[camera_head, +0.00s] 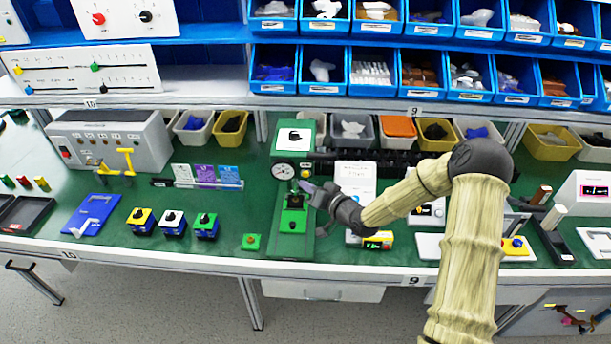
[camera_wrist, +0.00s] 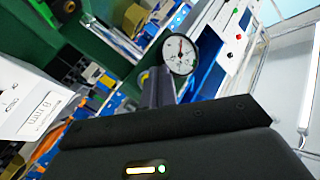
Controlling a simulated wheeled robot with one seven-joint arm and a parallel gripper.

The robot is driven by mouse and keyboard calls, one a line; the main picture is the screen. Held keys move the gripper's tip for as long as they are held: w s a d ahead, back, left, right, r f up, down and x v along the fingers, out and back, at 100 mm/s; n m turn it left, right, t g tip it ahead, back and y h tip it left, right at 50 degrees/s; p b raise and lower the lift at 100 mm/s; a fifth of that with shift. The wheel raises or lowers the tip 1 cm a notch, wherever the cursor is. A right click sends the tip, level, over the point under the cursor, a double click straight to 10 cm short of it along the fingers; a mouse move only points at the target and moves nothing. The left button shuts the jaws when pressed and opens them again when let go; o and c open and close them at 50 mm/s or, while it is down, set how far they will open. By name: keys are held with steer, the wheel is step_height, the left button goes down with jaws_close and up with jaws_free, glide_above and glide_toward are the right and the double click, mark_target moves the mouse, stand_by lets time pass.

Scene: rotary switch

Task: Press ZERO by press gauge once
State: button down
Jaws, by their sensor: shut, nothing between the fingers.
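The green press (camera_head: 308,172) stands at the centre of the bench in the head view. Its round white press gauge (camera_head: 284,171) is on its left front. In the wrist view the gauge (camera_wrist: 179,55) faces the camera, tilted, with a red needle. No ZERO label is readable in either view. My gripper (camera_head: 305,187) is at the press's front, just right of and below the gauge. Its shut, empty fingers (camera_wrist: 158,85) point toward the gauge area in the wrist view. Whether they touch anything cannot be told.
A green block (camera_head: 293,221) with a dark top lies on the press base. A white box (camera_head: 355,181) stands right of the press. Blue bins hang above.

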steer(key=s, duration=0.4)
stand_by(0.9)
steer(key=s+d+n+g+h, duration=0.1)
steer(key=s+d+g+h, duration=0.5)
steer(key=s+d+h, duration=0.4)
steer(key=s+d+r+g, duration=0.1)
steer(key=s+d+r, duration=0.1)
steer(key=s, duration=0.3)
steer(key=s+d+r+m+g, duration=0.1)
steer(key=s+d+r, duration=0.1)
steer(key=s, duration=0.3)
steer(key=s+d+r+m+g+h, duration=0.1)
steer(key=s+d+r, duration=0.1)
steer(key=s, duration=0.3)
steer(key=shift+d+r, duration=0.15)
steer(key=shift+d, duration=0.15)
